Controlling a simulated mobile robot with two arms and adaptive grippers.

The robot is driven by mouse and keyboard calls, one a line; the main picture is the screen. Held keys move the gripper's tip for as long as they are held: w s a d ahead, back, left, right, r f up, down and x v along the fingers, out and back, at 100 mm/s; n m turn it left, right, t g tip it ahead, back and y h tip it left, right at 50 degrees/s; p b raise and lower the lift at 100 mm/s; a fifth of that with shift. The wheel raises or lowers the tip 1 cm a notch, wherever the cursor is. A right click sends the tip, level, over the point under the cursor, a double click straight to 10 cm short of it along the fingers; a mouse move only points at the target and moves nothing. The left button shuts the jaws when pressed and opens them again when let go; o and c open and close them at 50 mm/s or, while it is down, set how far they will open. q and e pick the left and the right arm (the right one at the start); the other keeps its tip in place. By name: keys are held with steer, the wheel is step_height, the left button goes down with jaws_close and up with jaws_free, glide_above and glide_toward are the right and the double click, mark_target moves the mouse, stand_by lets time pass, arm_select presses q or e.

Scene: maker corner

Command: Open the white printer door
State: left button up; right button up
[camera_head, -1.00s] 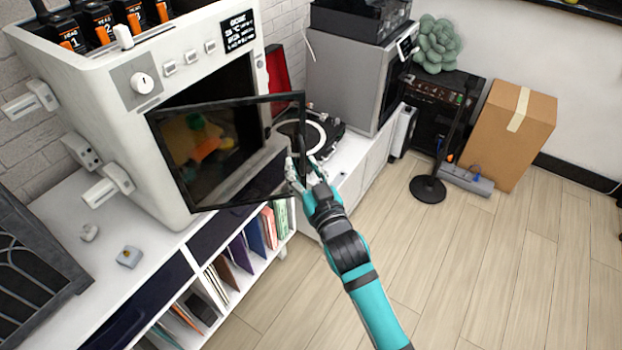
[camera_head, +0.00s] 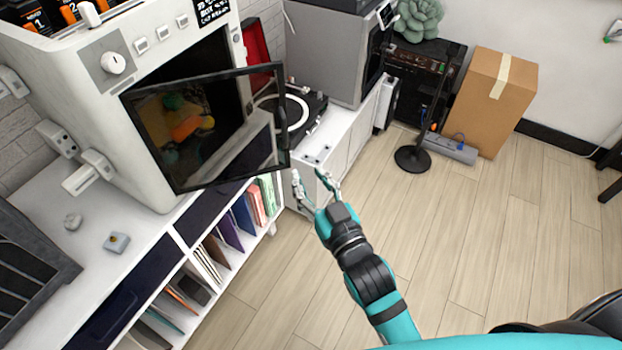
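The white printer (camera_head: 110,108) stands on the white shelf unit at the left. Its dark-framed, see-through door (camera_head: 212,128) is swung part way open, hinged at the left, with its free edge toward the right. Blurred orange and green shapes show through the pane. My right gripper (camera_head: 313,187) is just right of and below the door's free lower corner, apart from it, with its two fingers spread and nothing between them. My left gripper is not in view.
A record turntable (camera_head: 300,112) and a grey printer (camera_head: 335,55) stand behind the door. Books fill the shelf unit (camera_head: 20,205) below. A black stand (camera_head: 412,158) and a cardboard box (camera_head: 490,100) are on the floor at the right. The wooden floor (camera_head: 450,240) between is clear.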

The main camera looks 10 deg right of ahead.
steer(key=shift+f, duration=0.1)
steer(key=shift+c, duration=1)
steer(key=shift+w+f+m, duration=0.25)
steer(key=shift+f+m, duration=0.05)
steer(key=shift+c, duration=1.1)
steer(key=w+f+m+g+y+b, duration=0.1)
steer(key=w+d+f+m+y+b, duration=0.1)
steer(key=w+f+m, duration=0.1)
steer(key=shift+d+g+y, duration=0.2)
steer(key=shift+g+y, duration=0.2)
jaws_close()
steer(key=w+d+r+m+g+y+b, duration=0.2)
steer(key=w+d+r+m+y, duration=0.3)
steer(key=m, duration=0.4)
steer(key=f+p+x, duration=0.1)
steer(key=p+x, duration=0.1)
steer(key=x, duration=0.7)
steer(key=shift+w, duration=0.45)
